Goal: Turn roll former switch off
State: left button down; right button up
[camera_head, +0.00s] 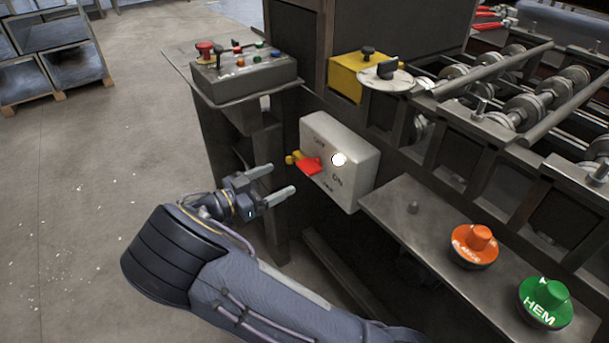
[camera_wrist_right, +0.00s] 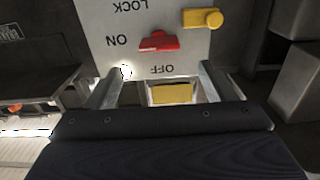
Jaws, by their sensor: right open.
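The light grey switch box (camera_head: 325,134) is fixed to the side of the roll former. Its red switch handle (camera_head: 311,166) sits on the front, with a yellow piece (camera_head: 293,158) beside it and a bright white lamp (camera_head: 339,159). In the right wrist view the red handle (camera_wrist_right: 158,42) lies sideways, level with the upside-down word ON; OFF is nearer my fingers. The yellow piece (camera_wrist_right: 202,18) is to its upper right. My right gripper (camera_head: 281,180) is open and empty, its fingers pointing at the box a short way in front. My left gripper is out of view.
A control box (camera_head: 243,75) with a red knob and coloured buttons stands behind the switch box. A shelf below right holds orange (camera_head: 474,245) and green HEM (camera_head: 545,302) knobs. Rollers (camera_head: 525,100) lie at right. Clear floor (camera_head: 80,200) is at left.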

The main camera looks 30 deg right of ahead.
aim_at(302, 169)
jog(key=d, duration=0.7)
jog(key=shift+w+d, duration=0.25)
jog(key=c, duration=1)
